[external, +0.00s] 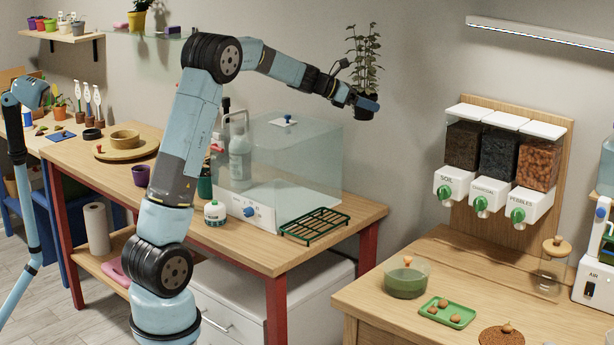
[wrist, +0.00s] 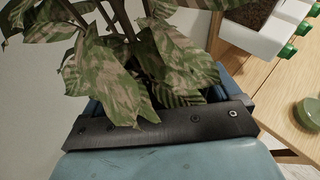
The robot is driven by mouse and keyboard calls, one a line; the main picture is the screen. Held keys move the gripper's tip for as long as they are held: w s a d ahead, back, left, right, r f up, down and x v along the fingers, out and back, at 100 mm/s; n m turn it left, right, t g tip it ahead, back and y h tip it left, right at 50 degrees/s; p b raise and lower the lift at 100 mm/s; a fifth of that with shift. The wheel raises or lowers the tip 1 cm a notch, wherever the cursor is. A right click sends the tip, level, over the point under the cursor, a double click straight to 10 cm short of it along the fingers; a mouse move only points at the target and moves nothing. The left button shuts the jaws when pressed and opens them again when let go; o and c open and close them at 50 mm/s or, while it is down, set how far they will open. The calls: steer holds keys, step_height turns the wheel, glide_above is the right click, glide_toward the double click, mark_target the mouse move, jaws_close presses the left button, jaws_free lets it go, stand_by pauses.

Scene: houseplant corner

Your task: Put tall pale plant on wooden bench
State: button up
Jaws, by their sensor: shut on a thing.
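My gripper (external: 366,103) is raised high near the back wall, above and right of the clear glass box. It is shut on a tall plant (external: 366,60) with pale mottled green leaves in a dark pot (external: 362,112). The plant stands roughly upright in the air. In the wrist view its leaves (wrist: 120,75) spread over my gripper (wrist: 160,120) and hide the pot and most of the grip. A wooden bench (external: 350,212) with red legs lies below. A second wooden worktop (external: 375,305) is at the lower right; I cannot tell which one the task names.
The glass box (external: 300,155), a green wire rack (external: 315,226), bottles and a purple pot (external: 140,175) occupy the red-legged bench. Soil, charcoal and pebble dispensers (external: 500,155) hang right. A green bowl (external: 405,283) and green tray (external: 447,312) stand on the right worktop.

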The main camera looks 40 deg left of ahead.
steer(key=s+d+f+m+g+h, duration=0.15)
steer(key=s+d, duration=0.25)
steer(key=d, duration=0.8)
steer(key=s+d+f+m+g+h, duration=0.15)
steer(key=s+d, duration=0.25)
steer(key=d, duration=0.7)
steer(key=s+d+f+m+g+h, duration=0.1)
steer(key=s+d+m+g, duration=0.3)
steer(key=d, duration=0.8)
steer(key=s+d+f+m+g, duration=0.2)
steer(key=s+d+f, duration=0.5)
steer(key=s+d, duration=0.35)
steer(key=s+d+f+m+g, duration=0.2)
steer(key=s+d+f+g, duration=0.1)
steer(key=s+d+f, duration=0.55)
steer(key=shift+m+h, duration=0.3)
steer(key=shift+h, duration=0.1)
steer(key=w+d+f, duration=0.2)
steer(key=w+d, duration=0.1)
steer(key=d, duration=0.1)
steer(key=w+d+f, duration=0.3)
steer(key=d, duration=0.1)
steer(key=w+d+f, duration=0.3)
steer(key=d, duration=0.1)
steer(key=shift+w+f, duration=0.15)
steer(key=shift+f, duration=0.05)
steer(key=shift+w+d+f, duration=0.2)
steer(key=shift+d+f, duration=0.05)
steer(key=shift+f, duration=1.6)
steer(key=shift+f, duration=0.1)
